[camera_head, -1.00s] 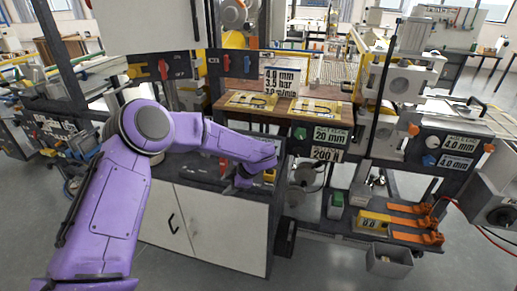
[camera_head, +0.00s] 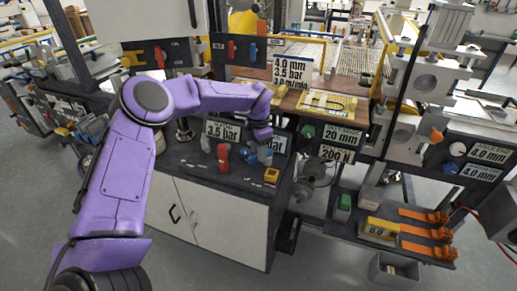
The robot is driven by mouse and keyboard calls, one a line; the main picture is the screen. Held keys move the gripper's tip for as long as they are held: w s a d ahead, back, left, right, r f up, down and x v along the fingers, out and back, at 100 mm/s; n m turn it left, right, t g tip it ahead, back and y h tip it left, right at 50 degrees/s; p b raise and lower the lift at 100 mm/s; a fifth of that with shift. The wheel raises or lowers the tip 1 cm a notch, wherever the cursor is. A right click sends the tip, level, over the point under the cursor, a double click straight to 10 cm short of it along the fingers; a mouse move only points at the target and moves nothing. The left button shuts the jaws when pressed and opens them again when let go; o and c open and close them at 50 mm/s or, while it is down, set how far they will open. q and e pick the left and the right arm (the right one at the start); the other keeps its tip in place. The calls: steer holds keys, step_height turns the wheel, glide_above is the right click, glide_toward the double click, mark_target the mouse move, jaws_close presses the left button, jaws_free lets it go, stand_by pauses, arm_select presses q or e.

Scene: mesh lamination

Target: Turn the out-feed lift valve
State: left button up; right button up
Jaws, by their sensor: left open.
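My left gripper (camera_head: 264,143) is at the end of the purple arm, over the right part of the dark cabinet top (camera_head: 200,178). It is open, pointing down, close to a small blue part (camera_head: 249,154); I cannot tell whether they touch. A red upright handle (camera_head: 223,158) stands left of it, by a "3.5 bar" sign (camera_head: 222,131). A second sign is partly hidden behind the gripper. Panels behind carry red levers (camera_head: 231,50) and blue levers (camera_head: 253,51). No readable label shows which is the out-feed lift valve. My right gripper is not in view.
A yellow block (camera_head: 271,175) sits at the cabinet top's right edge. A wooden table (camera_head: 292,104) with a framed mesh is behind. Right of the cabinet are a green knob (camera_head: 307,131), orange clamps (camera_head: 425,232) and a grey bin (camera_head: 380,272). Grey floor is clear in front.

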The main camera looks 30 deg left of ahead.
arm_select(q)
steer(key=shift+w+f, duration=0.4)
steer(key=shift+f, duration=0.2)
steer(key=shift+s+r, duration=0.3)
steer(key=shift+s, duration=0.15)
steer(key=shift+c, duration=0.3)
jaws_close()
